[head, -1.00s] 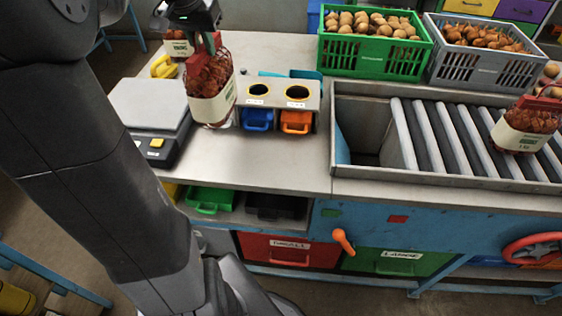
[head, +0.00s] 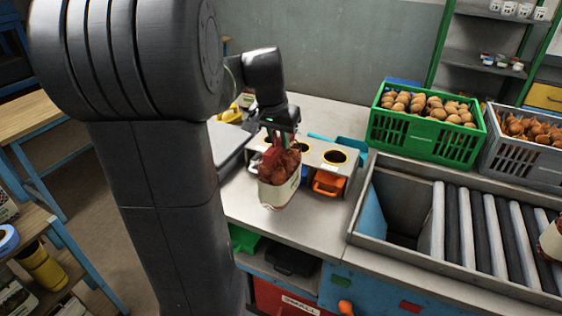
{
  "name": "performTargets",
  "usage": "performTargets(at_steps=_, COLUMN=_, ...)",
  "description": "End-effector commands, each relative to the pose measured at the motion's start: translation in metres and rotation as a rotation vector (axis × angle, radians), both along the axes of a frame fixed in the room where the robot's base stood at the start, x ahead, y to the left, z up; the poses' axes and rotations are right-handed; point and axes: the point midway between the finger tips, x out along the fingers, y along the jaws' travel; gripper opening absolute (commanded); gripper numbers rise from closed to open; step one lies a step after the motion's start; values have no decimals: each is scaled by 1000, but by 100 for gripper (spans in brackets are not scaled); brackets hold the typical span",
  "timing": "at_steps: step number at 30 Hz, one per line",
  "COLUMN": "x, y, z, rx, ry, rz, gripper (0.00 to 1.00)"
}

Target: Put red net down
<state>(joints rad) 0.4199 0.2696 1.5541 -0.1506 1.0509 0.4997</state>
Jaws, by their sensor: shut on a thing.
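The red net (head: 280,176) is a mesh sack of reddish-brown produce with a cream label band around its lower part. It hangs upright from my gripper (head: 277,130), which is shut on its top. The fingertips are partly hidden by the net and the gripper body.
A box with round holes (head: 335,157) and an orange bin (head: 329,183) stands just behind the net. A green crate (head: 425,140) and a grey crate (head: 521,150) stand at the back right. A roller conveyor (head: 480,230) lies right. A scale (head: 226,142) is partly hidden by my arm.

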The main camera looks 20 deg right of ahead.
Motion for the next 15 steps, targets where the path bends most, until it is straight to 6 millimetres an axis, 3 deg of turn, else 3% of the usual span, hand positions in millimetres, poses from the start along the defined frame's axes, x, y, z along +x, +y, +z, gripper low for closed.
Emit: performTargets(at_steps=15, x=0, y=0, z=-46, rx=-2, ry=-3, rz=0, gripper=0)
